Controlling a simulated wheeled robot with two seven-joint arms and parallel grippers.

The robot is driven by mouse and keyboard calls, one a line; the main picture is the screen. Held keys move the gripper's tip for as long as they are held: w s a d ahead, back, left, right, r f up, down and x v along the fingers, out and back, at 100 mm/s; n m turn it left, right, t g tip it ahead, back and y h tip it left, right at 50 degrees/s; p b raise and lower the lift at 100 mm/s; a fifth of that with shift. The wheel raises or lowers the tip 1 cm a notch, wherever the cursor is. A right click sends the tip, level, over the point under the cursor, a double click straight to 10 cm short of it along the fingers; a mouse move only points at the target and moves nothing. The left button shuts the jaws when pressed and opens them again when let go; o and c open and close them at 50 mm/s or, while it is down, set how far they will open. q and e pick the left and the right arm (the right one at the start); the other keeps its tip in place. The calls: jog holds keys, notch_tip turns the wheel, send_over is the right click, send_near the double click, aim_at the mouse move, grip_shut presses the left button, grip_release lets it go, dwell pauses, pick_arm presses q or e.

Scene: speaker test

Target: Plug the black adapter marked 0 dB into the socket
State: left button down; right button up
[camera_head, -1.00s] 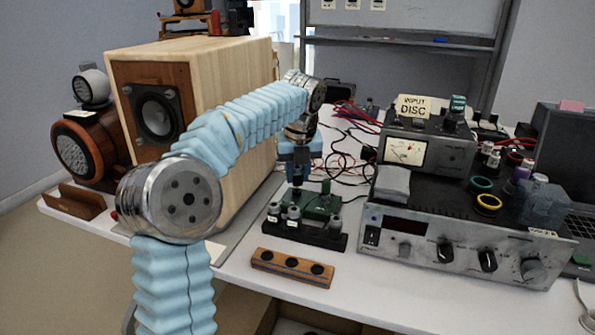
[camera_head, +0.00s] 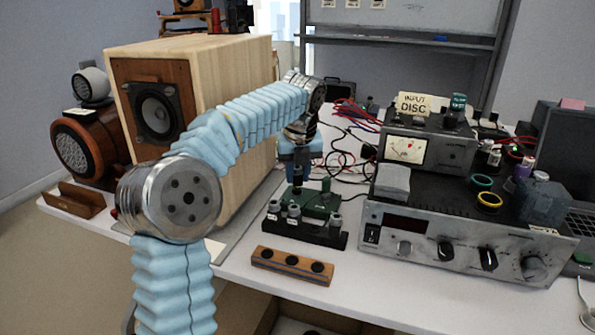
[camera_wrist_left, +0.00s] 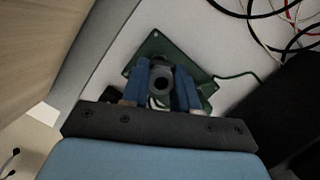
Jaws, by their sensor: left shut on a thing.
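My left gripper (camera_head: 298,184) points down over the green board (camera_head: 320,207), beyond the black rack. In the left wrist view, its two blue fingers (camera_wrist_left: 161,88) are shut on a dark round adapter (camera_wrist_left: 161,77), seen end-on with a hole in its top. Its marking cannot be read. The green board (camera_wrist_left: 200,78) lies under the fingers in that view. The socket is hidden by the gripper and adapter, so I cannot tell whether they touch. Several grey-topped adapters (camera_head: 293,211) stand in the black rack (camera_head: 310,236) with small white labels. My right gripper is not in view.
A wooden block (camera_head: 291,265) with dark round recesses lies in front of the rack. A large wooden speaker (camera_head: 235,70) stands close on the left. A silver amplifier (camera_head: 465,250) stands right. Loose cables (camera_head: 345,150) lie behind. Bare table shows at front centre.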

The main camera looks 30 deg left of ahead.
pick_arm(q)
jog(key=shift+f+b, duration=0.35)
jog(key=shift+f, duration=0.3)
jog(key=c, duration=0.8)
grip_release()
jog(key=shift+r, duration=0.1)
jog(key=shift+r+p, duration=0.65)
jog(key=shift+r, duration=3)
